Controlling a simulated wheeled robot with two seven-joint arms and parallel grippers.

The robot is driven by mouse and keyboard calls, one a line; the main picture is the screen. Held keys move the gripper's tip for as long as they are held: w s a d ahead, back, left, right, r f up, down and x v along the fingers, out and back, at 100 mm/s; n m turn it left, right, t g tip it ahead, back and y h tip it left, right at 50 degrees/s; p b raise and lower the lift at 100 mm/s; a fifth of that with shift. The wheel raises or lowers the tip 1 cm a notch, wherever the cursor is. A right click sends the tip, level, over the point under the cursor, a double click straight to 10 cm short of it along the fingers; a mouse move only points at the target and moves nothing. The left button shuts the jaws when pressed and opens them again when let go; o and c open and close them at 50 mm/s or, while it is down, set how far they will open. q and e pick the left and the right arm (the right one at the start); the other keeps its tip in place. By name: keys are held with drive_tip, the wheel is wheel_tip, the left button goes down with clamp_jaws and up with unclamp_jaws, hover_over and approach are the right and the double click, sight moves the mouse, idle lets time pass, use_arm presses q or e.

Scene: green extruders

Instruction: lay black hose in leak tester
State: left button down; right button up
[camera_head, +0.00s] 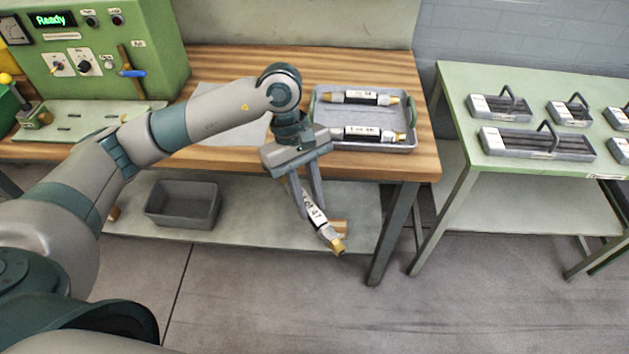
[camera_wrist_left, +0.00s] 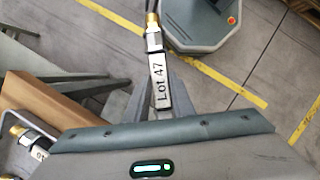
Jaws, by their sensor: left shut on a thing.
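My left gripper (camera_head: 308,205) is shut on a short hose (camera_head: 316,215) with a white "Lot 47" label, silver fittings and a brass tip. It is held tilted in front of the bench's front edge, clear of the bench top. The hose also shows in the left wrist view (camera_wrist_left: 157,75), its label readable; the fingers partly hide it. The leak tester (camera_head: 150,50) is the green machine at the back left, its display reading "Ready". Its pale green bed (camera_head: 85,115) lies in front, apart from the gripper. My right gripper is not in view.
A grey tray (camera_head: 375,110) on the bench (camera_head: 215,62) holds two more labelled hoses with brass tips. A grey bin (camera_head: 183,205) sits on the lower shelf. A green table (camera_head: 475,90) at right carries several grey handled racks. My left arm crosses the bench.

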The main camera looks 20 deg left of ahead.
use_arm(q)
drive_tip(key=s+a+f+m+g+y, duration=0.2)
drive_tip(key=s+f+m, duration=0.3)
drive_tip(key=f+m, duration=0.4)
drive_tip(key=shift+a+m+y, duration=0.6)
drive_tip(key=shift+a+m, duration=0.25)
drive_tip(key=shift+m, duration=0.05)
